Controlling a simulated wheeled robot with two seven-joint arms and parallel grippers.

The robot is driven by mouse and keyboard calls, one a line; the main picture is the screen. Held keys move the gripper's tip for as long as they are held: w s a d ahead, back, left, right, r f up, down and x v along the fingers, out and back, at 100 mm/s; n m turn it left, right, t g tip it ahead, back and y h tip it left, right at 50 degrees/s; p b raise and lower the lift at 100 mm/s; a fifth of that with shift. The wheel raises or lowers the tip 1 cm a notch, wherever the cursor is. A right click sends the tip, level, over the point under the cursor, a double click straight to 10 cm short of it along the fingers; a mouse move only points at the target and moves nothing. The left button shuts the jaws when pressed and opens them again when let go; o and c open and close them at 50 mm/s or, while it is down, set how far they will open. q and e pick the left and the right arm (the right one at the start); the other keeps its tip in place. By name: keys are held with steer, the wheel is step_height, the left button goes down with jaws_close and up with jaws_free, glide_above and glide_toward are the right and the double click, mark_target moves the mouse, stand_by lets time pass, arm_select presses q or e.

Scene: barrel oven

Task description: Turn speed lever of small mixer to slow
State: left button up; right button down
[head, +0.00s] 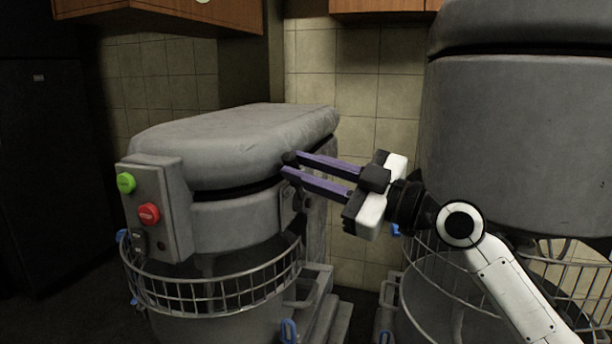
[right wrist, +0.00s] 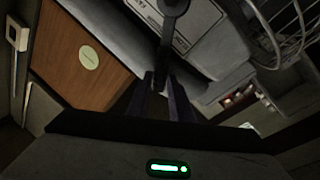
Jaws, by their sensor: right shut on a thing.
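The small mixer (head: 235,150) stands left of centre in the head view, with a grey rounded head and a wire bowl guard. Its speed lever (right wrist: 166,45) is a dark bar with a round pivot on the mixer's side, beside a printed label plate (right wrist: 190,18). My right gripper (head: 291,165) reaches in from the right, at the side of the mixer head. Its purple fingers are shut on the lever's end, as the right wrist view (right wrist: 160,82) shows. The fingers hide most of the lever in the head view. My left gripper is not in view.
A control box (head: 158,205) with a green and a red button is on the mixer's front. A larger mixer (head: 520,140) with its own wire guard stands close on the right. Wooden cabinets (head: 160,12) hang above a tiled wall. A dark tall unit (head: 45,150) is at far left.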

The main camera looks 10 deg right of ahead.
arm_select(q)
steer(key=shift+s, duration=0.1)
arm_select(e)
steer(key=shift+f, duration=0.15)
steer(key=c, duration=1.9)
jaws_free()
steer(key=shift+s, duration=0.1)
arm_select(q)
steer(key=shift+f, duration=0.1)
arm_select(e)
steer(key=shift+o, duration=0.2)
arm_select(q)
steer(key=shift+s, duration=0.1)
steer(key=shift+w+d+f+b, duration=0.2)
steer(key=shift+b, duration=0.8)
arm_select(e)
steer(key=v, duration=1)
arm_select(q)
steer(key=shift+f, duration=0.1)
arm_select(e)
steer(key=shift+s+d, duration=0.1)
